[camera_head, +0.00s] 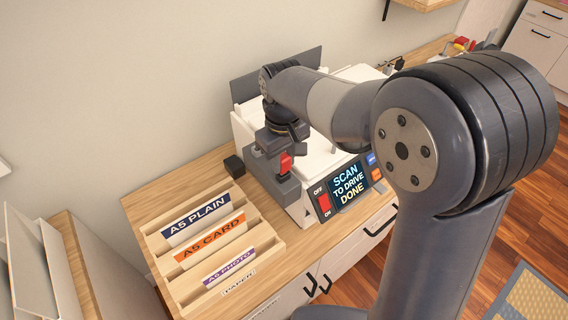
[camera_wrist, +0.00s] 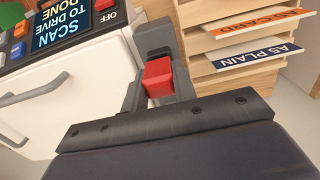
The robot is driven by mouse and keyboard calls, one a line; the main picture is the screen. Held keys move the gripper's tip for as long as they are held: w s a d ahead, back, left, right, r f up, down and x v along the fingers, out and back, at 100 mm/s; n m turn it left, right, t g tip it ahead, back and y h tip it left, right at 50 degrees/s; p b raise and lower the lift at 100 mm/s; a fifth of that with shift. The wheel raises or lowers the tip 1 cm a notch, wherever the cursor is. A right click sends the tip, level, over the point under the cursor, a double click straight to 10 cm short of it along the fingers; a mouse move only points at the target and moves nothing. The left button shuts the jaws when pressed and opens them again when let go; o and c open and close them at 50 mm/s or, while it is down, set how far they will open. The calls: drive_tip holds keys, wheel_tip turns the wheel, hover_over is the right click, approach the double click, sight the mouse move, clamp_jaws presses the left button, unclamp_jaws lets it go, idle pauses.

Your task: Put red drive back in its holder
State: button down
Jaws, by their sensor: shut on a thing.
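The red drive (camera_head: 286,163) is at the left front side of the white scanner (camera_head: 317,160). It also shows in the wrist view (camera_wrist: 158,75), against grey and black parts. My gripper (camera_head: 277,158) is shut on the red drive. I cannot tell whether the drive's far end is still seated in a slot, because the grey parts hide it. A small black block (camera_head: 234,166) stands on the wooden counter left of my gripper. I cannot tell for sure whether it is the holder.
A wooden paper rack (camera_head: 268,237) with labelled compartments stands in front, close to my gripper. The scanner's screen (camera_head: 348,184) reads "SCAN TO DRIVE DONE", beside a red switch (camera_head: 323,203). The counter (camera_head: 180,193) has bare wood behind the rack.

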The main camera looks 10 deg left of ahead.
drive_tip(key=shift+r+p, duration=1.05)
drive_tip(key=shift+r, duration=0.35)
